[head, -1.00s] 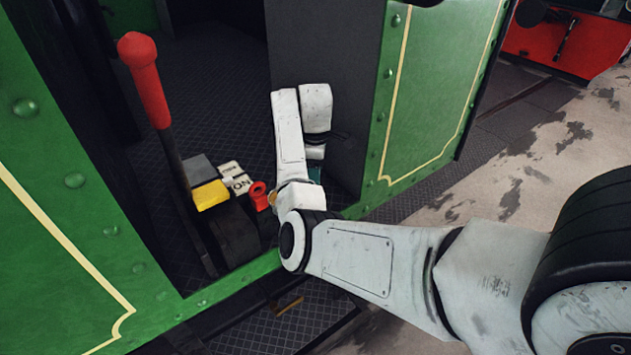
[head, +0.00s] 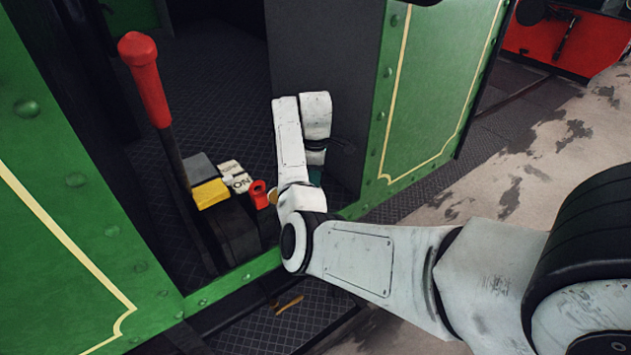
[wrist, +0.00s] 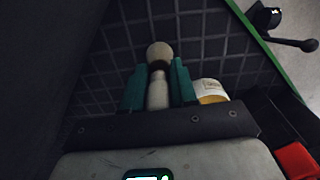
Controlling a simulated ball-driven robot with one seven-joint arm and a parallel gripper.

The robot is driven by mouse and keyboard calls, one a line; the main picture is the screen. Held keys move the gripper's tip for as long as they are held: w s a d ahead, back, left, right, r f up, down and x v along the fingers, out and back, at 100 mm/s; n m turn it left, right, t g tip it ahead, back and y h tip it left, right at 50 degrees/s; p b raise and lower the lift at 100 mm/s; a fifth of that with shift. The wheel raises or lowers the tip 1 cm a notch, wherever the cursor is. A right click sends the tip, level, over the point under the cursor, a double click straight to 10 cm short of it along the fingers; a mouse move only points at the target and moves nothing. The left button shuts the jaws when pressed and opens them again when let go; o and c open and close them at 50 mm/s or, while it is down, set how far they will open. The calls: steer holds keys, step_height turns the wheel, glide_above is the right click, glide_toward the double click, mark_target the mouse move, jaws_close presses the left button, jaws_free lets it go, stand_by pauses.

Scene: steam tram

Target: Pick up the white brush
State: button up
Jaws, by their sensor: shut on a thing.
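In the wrist view, my gripper (wrist: 158,78) has its two teal fingers on either side of the white brush (wrist: 158,93). It is shut on the brush, whose pale handle and rounded cream end show with a dark band between them. The dark patterned floor lies behind the brush. In the head view, only a sliver of teal from my gripper (head: 315,176) shows past my white arm. The brush is hidden there.
A white and yellow container (wrist: 210,91) stands close right of the fingers. A red-handled lever (head: 146,75), a yellow block (head: 210,193) and a small red item (head: 259,194) are left of my arm. Green riveted panels (head: 435,90) flank the doorway.

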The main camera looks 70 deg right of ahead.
steer(key=shift+r, duration=0.15)
jaws_close()
steer(key=shift+r, duration=0.6)
step_height(320, 180, up, 2)
steer(key=shift+r+b, duration=0.1)
steer(key=shift+b, duration=0.35)
steer(key=w+b, duration=0.7)
steer(key=w, duration=1.1)
steer(key=shift+a, duration=0.35)
steer(key=shift+d, duration=0.1)
